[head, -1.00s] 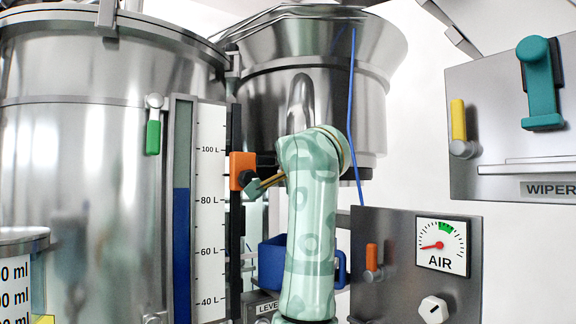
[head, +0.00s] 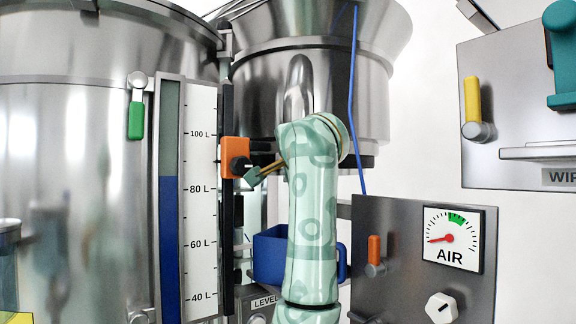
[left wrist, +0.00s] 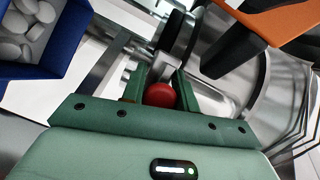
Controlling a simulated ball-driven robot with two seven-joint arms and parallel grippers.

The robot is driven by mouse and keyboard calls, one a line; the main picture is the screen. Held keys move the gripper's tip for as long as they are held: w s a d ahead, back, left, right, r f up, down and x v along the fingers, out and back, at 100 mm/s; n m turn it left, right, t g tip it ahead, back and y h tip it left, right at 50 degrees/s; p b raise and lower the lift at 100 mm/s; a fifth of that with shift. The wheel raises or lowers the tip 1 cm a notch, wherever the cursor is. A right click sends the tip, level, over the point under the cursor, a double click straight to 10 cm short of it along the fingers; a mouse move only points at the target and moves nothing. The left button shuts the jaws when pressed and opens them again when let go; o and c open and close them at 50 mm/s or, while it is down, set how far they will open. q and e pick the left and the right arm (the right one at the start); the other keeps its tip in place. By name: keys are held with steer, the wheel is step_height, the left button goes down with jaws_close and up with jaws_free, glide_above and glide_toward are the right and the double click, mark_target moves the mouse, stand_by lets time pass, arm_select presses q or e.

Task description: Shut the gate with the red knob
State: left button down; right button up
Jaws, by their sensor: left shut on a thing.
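The red knob (left wrist: 160,94) sits between the two green fingers of my left gripper (left wrist: 161,88) in the left wrist view, and the gripper is shut on it. A grey metal piece, apparently the gate's bar, lies just behind the knob. In the head view my left gripper (head: 254,176) shows only in part beside my patterned arm, just below the orange block on the black rail. The knob and gate are hidden there. My right gripper is in neither view.
The orange block (head: 234,157) is close to my left gripper. A blue bin (head: 269,256) stands behind my forearm; it holds white tablets in the left wrist view (left wrist: 72,45). The AIR panel (head: 400,235) is right of my arm, the level gauge (head: 202,200) left.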

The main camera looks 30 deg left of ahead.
arm_select(q)
steer(key=shift+s+d, duration=0.2)
steer(key=shift+s, duration=0.2)
steer(key=c, duration=1.1)
jaws_free()
steer(key=shift+s, duration=0.2)
steer(key=shift+o, duration=0.2)
steer(key=b+v, duration=0.6)
steer(key=v, duration=0.9)
steer(key=shift+d, duration=0.4)
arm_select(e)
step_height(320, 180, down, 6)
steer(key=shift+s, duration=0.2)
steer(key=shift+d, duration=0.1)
